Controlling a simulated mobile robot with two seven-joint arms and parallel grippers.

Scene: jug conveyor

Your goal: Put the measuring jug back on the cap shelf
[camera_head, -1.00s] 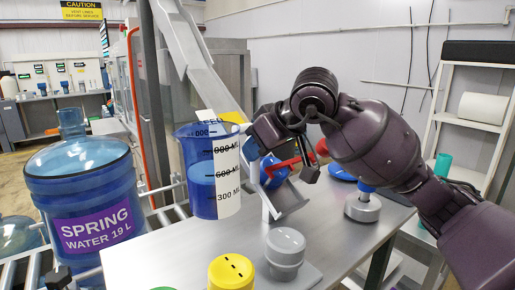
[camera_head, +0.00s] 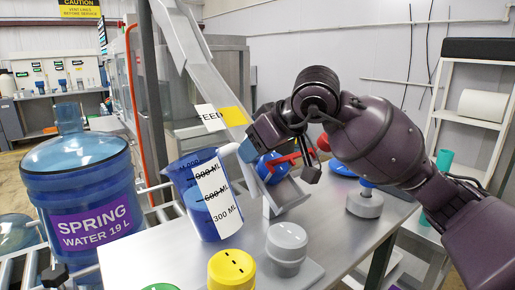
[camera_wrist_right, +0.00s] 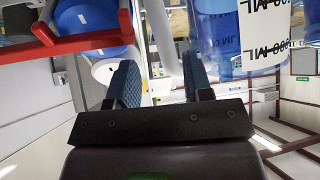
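The blue measuring jug (camera_head: 207,195), with a white scale strip, stands tilted at the back left of the steel table (camera_head: 165,255), its top leaning left. It also shows at the upper right of the right wrist view (camera_wrist_right: 245,40). My right gripper (camera_head: 250,150) is close to the jug's upper right side. In the wrist view its fingers (camera_wrist_right: 160,75) are apart, with the jug's body outside the right finger. Whether that finger touches the jug is unclear. I cannot tell which surface is the cap shelf. My left gripper is not in view.
A yellow cap (camera_head: 231,269) and a grey cap (camera_head: 287,243) sit at the table front. A chute (camera_head: 200,70) ends by a blue cap (camera_head: 272,168). A large water bottle (camera_head: 85,200) stands left on rollers. A white rack (camera_head: 470,118) stands right.

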